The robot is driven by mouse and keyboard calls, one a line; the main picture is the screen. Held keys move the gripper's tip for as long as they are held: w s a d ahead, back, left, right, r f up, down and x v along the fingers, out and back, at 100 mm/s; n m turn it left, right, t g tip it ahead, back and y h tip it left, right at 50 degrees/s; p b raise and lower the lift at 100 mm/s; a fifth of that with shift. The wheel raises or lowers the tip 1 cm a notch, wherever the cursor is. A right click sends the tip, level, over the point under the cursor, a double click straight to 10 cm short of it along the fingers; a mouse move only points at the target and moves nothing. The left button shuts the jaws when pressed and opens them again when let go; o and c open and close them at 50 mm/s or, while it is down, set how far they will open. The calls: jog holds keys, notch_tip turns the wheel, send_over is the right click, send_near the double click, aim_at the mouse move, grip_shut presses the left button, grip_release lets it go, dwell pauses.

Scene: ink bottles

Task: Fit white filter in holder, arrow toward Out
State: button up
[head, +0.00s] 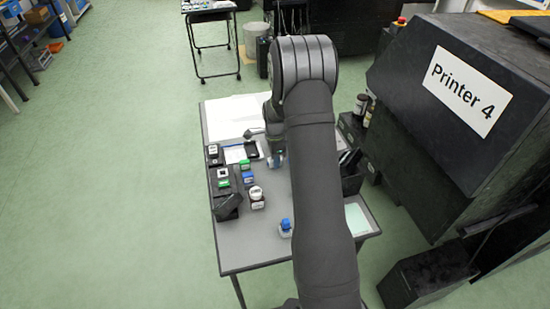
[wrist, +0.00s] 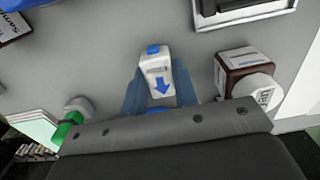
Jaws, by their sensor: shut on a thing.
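The white filter (wrist: 154,68) has a blue cap at its far end and a blue arrow on its face. It sits between the bluish fingers of my gripper (wrist: 159,92) in the wrist view, which are shut on it. The arrow points down the picture, toward the gripper's palm. In the head view, my gripper (head: 277,159) is low over the table, partly hidden by my arm, and the filter cannot be made out clearly. I cannot make out the holder or an Out mark in either view.
A brown bottle with a white cap (wrist: 243,76) is right of the filter, and a green-capped item (wrist: 68,128) is at left. On the grey table (head: 243,258), black items and small bottles line the left side, and a blue-topped item (head: 286,227) stands nearer. Printer 4 (head: 465,95) stands at right.

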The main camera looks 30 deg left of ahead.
jog(key=shift+f, duration=0.3)
dwell(0.5)
dwell(0.3)
jog(key=o, duration=1.5)
jog(key=shift+c, duration=0.2)
jog(key=shift+r, duration=0.1)
jog(key=shift+r, duration=3.4)
jog(key=shift+f, duration=0.1)
jog(key=shift+f, duration=3.15)
